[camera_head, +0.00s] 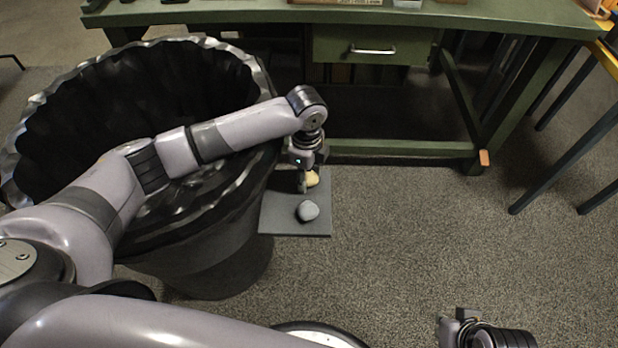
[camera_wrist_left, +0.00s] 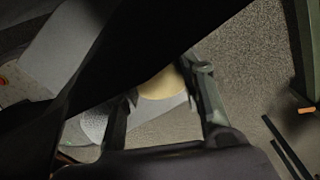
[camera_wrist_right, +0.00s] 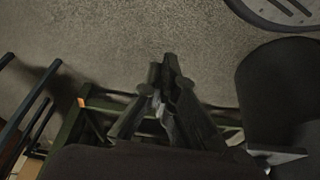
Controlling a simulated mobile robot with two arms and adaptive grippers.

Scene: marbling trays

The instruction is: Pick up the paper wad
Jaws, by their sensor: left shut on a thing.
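A pale yellow rounded wad (camera_head: 313,178) is at my left gripper (camera_head: 304,184), over the far part of a small dark grey board (camera_head: 285,215). In the left wrist view the wad (camera_wrist_left: 162,84) sits between the two fingers, which are shut on it. A grey-white lump (camera_head: 307,211) lies on the board just nearer; whether it is paper or stone I cannot tell. Part of the yellow wad is hidden by the fingers. My right gripper (camera_head: 449,322) is empty over the carpet at the lower right, its fingertips together in the right wrist view (camera_wrist_right: 164,68).
A large black ruffled-rim tub (camera_head: 215,250) stands left of the board, under my left arm. A green workbench (camera_head: 440,15) with a drawer (camera_head: 370,45) stands at the back. Dark-legged furniture is at the right. The carpet in the middle right is clear.

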